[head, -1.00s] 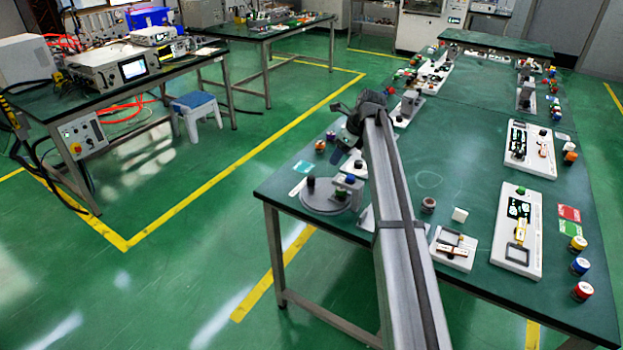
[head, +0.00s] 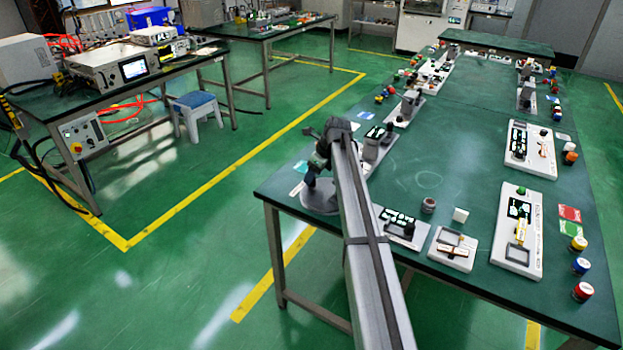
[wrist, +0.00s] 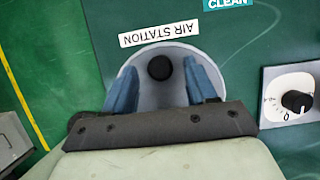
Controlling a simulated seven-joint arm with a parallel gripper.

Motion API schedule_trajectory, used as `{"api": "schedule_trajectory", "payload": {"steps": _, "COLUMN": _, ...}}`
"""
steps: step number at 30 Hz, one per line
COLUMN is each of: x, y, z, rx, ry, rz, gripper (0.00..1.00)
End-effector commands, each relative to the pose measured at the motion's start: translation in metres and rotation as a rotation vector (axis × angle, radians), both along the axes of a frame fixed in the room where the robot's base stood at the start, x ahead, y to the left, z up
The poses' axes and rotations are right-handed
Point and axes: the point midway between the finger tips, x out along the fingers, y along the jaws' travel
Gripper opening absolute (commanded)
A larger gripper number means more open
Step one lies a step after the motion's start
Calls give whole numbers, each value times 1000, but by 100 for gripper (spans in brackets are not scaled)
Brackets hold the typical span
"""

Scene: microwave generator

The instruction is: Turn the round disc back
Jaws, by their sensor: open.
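The round grey disc (head: 318,207) lies at the near left corner of the green table, partly hidden by my arm in the head view. In the wrist view the disc (wrist: 176,53) carries a round black knob (wrist: 160,67). My gripper (wrist: 161,72) is open, its two blue fingers on either side of the knob with gaps showing. I cannot tell how high the fingertips are above the disc. In the head view my gripper (head: 314,176) is over the disc.
A white plate with a black dial (wrist: 297,101) is at the right of the wrist view. Other panels, such as a white one (head: 452,249), stand along the table. The table edge is close on the left.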

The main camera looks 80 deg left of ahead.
Motion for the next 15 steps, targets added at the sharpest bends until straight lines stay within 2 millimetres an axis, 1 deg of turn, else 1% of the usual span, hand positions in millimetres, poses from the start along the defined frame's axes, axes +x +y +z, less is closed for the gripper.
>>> {"api": "schedule_trajectory", "payload": {"steps": 1, "x": -2, "y": 2, "z": -6, "rx": 0, "ry": 0, "rz": 0, "gripper": 57}}
{"api": "schedule_trajectory", "payload": {"steps": 6, "x": -6, "y": 6, "z": -21, "rx": 0, "ry": 0, "rz": 0, "gripper": 57}}
{"api": "schedule_trajectory", "payload": {"steps": 10, "x": -7, "y": 8, "z": -26, "rx": 0, "ry": 0, "rz": 0, "gripper": 57}}
{"api": "schedule_trajectory", "payload": {"steps": 15, "x": -7, "y": 8, "z": -27, "rx": 1, "ry": -1, "rz": 0, "gripper": 57}}
